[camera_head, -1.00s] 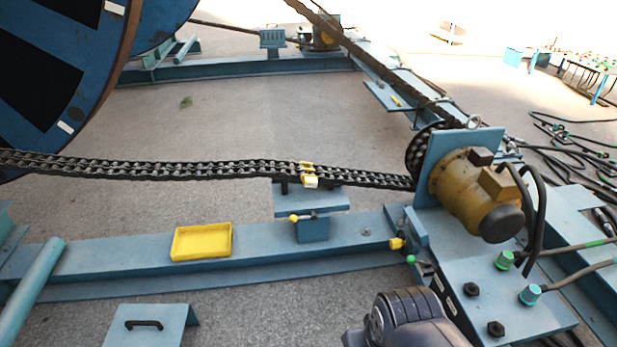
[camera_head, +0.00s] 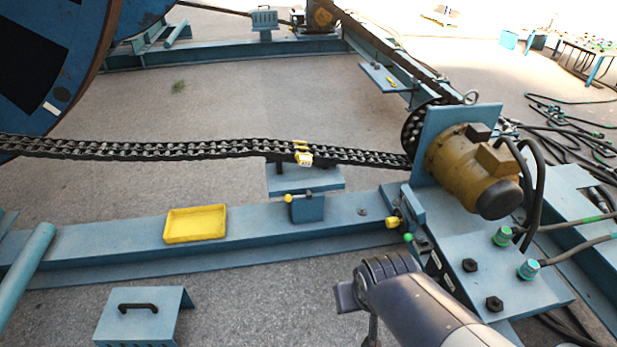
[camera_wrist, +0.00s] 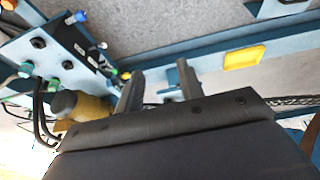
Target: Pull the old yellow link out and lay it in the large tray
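The yellow link (camera_head: 302,156) sits in the black double-row chain (camera_head: 130,149), above a blue plate (camera_head: 305,178). The yellow tray (camera_head: 195,224) lies on the long blue beam, left of the link, and looks empty. It also shows in the wrist view (camera_wrist: 245,58). My gripper (camera_wrist: 158,88) is open in the wrist view, with nothing between its two fingers. In the head view my arm enters at the bottom right, well below the link and tray. The link cannot be made out in the wrist view.
A yellow-brown motor (camera_head: 472,170) on a blue mount stands right of the link. A blue block with a yellow-tipped lever (camera_head: 306,207) stands below the link. A blue cover with a black handle (camera_head: 142,312) is at bottom left. The large reel (camera_head: 50,60) fills the upper left.

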